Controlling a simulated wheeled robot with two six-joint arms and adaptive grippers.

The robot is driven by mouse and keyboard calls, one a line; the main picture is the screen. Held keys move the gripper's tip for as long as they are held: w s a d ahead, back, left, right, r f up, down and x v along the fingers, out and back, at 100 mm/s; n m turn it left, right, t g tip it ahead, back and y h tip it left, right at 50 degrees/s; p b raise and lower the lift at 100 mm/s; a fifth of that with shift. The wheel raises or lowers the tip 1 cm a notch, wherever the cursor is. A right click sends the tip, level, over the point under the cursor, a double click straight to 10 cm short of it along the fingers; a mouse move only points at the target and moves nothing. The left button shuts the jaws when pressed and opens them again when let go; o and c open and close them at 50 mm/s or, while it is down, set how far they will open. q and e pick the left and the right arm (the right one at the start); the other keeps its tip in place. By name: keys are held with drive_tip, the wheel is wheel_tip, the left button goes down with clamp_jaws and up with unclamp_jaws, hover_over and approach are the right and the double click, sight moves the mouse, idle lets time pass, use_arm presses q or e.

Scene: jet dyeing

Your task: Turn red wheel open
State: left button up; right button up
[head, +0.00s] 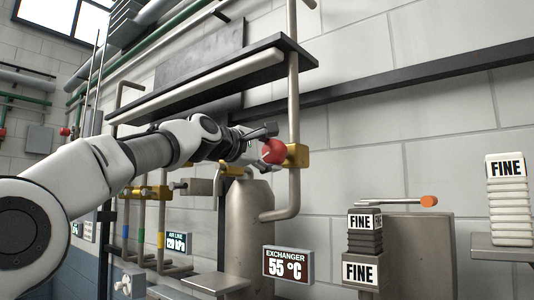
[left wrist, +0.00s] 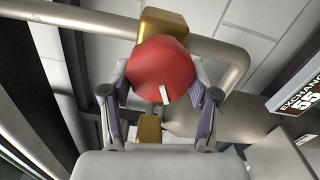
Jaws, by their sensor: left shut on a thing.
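The red wheel (head: 273,151) sits on a brass valve body (head: 297,156) on a vertical pipe in the head view. In the left wrist view the red wheel (left wrist: 161,72) fills the space between the fingers, with a small white mark on its lower face. The brass body (left wrist: 163,24) shows behind it. My left gripper (head: 266,142) is at the wheel, and in the left wrist view its two fingers (left wrist: 160,95) are shut on the wheel from both sides. My right gripper is in neither view.
A grey tank (head: 249,225) stands below the valve, with an exchanger display (head: 287,264) reading 55 °C. A dark shelf (head: 220,80) runs above my arm. Stacked blocks marked FINE (head: 361,272) and an orange-ended handle (head: 428,201) are at the right.

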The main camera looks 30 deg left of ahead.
use_arm(q)
drive_tip(key=shift+r+n, duration=0.3)
drive_tip(key=shift+n, duration=0.2)
drive_tip(key=o, duration=1.1)
drive_tip(key=shift+o, duration=0.3)
drive_tip(key=shift+w+d+f, duration=0.2)
drive_tip(key=shift+w+d, duration=0.1)
drive_tip(key=shift+w, duration=0.1)
drive_tip(key=shift+s, duration=0.1)
drive_tip(key=shift+s+a, duration=0.1)
drive_tip(key=shift+a, duration=0.1)
